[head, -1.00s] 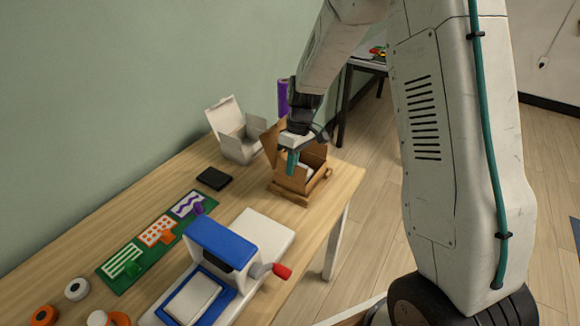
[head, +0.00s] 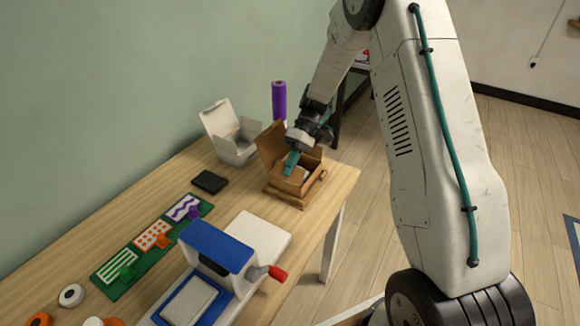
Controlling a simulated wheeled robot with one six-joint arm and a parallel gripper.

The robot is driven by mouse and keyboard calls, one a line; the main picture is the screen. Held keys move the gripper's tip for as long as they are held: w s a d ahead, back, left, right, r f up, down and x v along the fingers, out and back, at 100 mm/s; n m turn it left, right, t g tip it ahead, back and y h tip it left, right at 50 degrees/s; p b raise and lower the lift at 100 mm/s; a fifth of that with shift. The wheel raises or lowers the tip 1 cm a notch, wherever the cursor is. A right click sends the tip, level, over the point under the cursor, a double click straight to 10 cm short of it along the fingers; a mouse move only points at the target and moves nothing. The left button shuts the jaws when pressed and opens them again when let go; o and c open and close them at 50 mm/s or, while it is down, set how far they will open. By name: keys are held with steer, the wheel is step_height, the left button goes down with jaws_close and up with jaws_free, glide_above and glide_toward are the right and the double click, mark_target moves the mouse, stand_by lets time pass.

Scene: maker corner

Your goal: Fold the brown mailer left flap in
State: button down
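The brown mailer (head: 284,188) is an open cardboard box near the table's far right corner. Its lid (head: 270,146) stands raised at the back left. A pale tan content or panel shows inside it. My gripper (head: 290,164) points down over the mailer's left part, its teal fingertips at or just inside the opening. The fingers overlap in this view, so I cannot tell whether they are apart. The left flap is not clearly made out; the gripper and wrist cover part of the mailer. I cannot tell whether the fingertips touch cardboard.
The mailer sits on a wooden stand (head: 287,200). An open white box (head: 237,148) is to its left, with a purple roll (head: 279,100) behind. A black pad (head: 209,182), a green stencil board (head: 125,272) and a blue-and-white press (head: 218,250) with a red-handled crank lie nearer.

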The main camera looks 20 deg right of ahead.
steer(key=c, duration=1.7)
jaws_free()
steer(key=shift+d, duration=0.1)
steer(key=v, duration=0.7)
steer(key=shift+w+d+r, duration=0.15)
steer(key=shift+w+r, duration=0.05)
steer(key=shift+r, duration=0.1)
